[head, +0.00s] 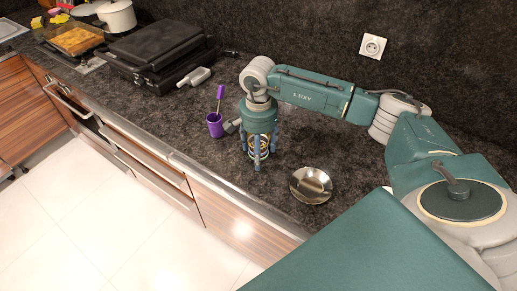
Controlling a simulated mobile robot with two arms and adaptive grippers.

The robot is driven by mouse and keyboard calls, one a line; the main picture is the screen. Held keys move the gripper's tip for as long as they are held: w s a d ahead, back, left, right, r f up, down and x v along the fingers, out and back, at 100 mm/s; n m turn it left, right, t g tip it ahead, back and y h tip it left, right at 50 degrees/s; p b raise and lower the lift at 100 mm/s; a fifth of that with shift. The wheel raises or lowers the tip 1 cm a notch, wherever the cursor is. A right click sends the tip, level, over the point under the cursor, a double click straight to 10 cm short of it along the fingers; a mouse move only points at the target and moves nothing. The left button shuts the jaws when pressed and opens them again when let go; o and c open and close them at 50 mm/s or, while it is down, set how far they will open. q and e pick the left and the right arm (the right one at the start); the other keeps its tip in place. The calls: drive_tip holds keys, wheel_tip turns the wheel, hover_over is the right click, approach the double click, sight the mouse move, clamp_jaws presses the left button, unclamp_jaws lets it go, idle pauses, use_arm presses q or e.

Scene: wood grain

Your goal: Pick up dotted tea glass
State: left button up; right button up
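My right gripper (258,162) points straight down over the dark counter, with its fingers around a small glass with a pale yellowish pattern (259,143). This looks like the dotted tea glass, but the fingers cover most of it and the dots are too small to make out. I cannot tell whether the fingers press on the glass or only stand around it. The glass appears upright at the counter. My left gripper is not in view.
A purple cup (215,127) with a purple-handled utensil stands just left of the gripper. A shiny metal bowl (311,186) lies to the right, near the front edge. A black grill (158,52) and white pot (117,17) stand farther left.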

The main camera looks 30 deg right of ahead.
drive_tip(key=shift+c, duration=0.5)
drive_tip(key=c, duration=1.4)
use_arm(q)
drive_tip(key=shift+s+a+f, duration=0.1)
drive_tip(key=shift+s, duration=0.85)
use_arm(e)
drive_tip(key=shift+o, duration=0.2)
